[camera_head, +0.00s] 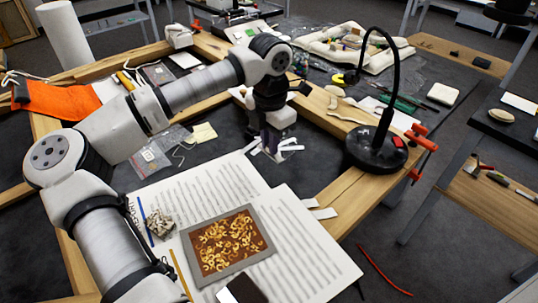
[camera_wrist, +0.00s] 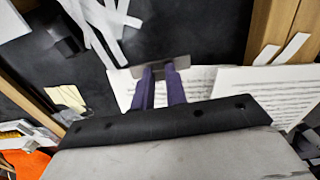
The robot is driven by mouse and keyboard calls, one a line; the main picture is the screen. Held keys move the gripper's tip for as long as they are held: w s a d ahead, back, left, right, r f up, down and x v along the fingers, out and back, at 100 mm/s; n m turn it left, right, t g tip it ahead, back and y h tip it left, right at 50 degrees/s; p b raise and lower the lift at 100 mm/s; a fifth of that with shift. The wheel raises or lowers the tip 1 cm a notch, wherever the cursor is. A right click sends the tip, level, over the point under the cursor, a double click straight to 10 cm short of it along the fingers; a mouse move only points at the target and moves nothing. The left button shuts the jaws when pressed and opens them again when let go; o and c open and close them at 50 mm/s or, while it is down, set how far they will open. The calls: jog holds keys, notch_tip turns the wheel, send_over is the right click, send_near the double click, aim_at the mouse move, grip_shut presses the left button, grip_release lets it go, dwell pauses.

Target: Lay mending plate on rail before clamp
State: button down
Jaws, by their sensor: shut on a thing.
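My gripper (camera_head: 272,148) hangs over the dark inner area of the wooden frame in the head view. In the wrist view its purple fingers (camera_wrist: 160,72) are shut on a small flat grey-brown metal plate, the mending plate (camera_wrist: 184,62), which sticks out on both sides of the fingertips. I cannot make out the plate in the head view. The frame's right rail (camera_head: 345,198) is pale wood and lies to the right of my gripper; wood also shows at the wrist view's upper right (camera_wrist: 264,30). A red-orange clamp (camera_head: 424,140) sits beyond the lamp base at the right.
A black lamp (camera_head: 376,150) with a curved neck stands on the right rail. White paper strips (camera_head: 290,148) lie near my gripper. Printed sheets (camera_head: 310,240) and a gilt panel (camera_head: 228,243) lie in front. An orange cloth (camera_head: 60,102) lies at left.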

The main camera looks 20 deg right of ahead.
aim_at(270, 170)
jog(key=shift+f+p, duration=0.4)
jog(key=shift+f, duration=2.4)
jog(key=shift+f, duration=0.15)
jog(key=c, duration=1.4)
grip_release()
jog(key=shift+c, duration=0.2)
